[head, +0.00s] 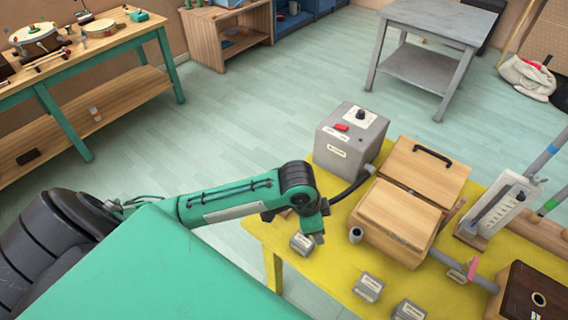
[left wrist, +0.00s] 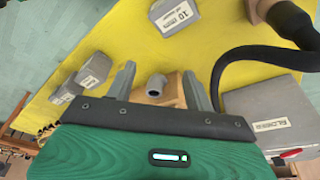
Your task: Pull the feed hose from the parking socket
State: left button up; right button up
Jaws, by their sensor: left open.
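The black feed hose (head: 349,190) curves from beside the grey blower box (head: 347,139) towards my left gripper (head: 312,236). In the left wrist view the hose (left wrist: 221,70) arcs down behind the right-hand finger, and its lower end is hidden. A grey, bent pipe piece (left wrist: 157,86) on a small wooden block (left wrist: 174,88) shows between the fingers of my left gripper (left wrist: 159,78). This looks like the parking socket, but I cannot tell whether the hose joins it. My left gripper is open, with no clear contact. In the head view, the gripper largely hides this spot.
Small labelled grey blocks (head: 302,244) (head: 368,287) lie on the yellow table (head: 325,271). A wooden box (head: 399,213) stands to the right of the gripper, and a white panel (head: 497,204) stands farther right. Yellow table surface is bare around the front blocks.

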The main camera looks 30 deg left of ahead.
pick_arm(q)
jog(key=w+a+r+g+y, duration=0.1)
jog(key=w+a+r, duration=0.25)
jog(key=a, duration=0.35)
jog(key=w+a+r+g+y, duration=0.1)
jog(key=w+a+r+y, duration=0.2)
jog(key=a, duration=0.4)
jog(key=shift+h, duration=0.7)
notch_tip(320, 180, down, 11)
jog(key=shift+s+a+f+p, duration=0.1)
jog(key=shift+f+p, duration=0.05)
jog(key=shift+p, duration=0.7)
jog(key=shift+f, duration=0.6)
pick_arm(e)
jog(key=shift+d+r, duration=0.3)
jog(key=shift+r, duration=0.6)
pick_arm(q)
jog(key=c, duration=1)
jog(key=shift+c, duration=0.2)
pick_arm(e)
jog(key=shift+d+r, duration=0.1)
jog(key=shift+d, duration=0.05)
pick_arm(q)
jog(key=shift+r, duration=0.2)
pick_arm(e)
jog(key=shift+r, duration=0.1)
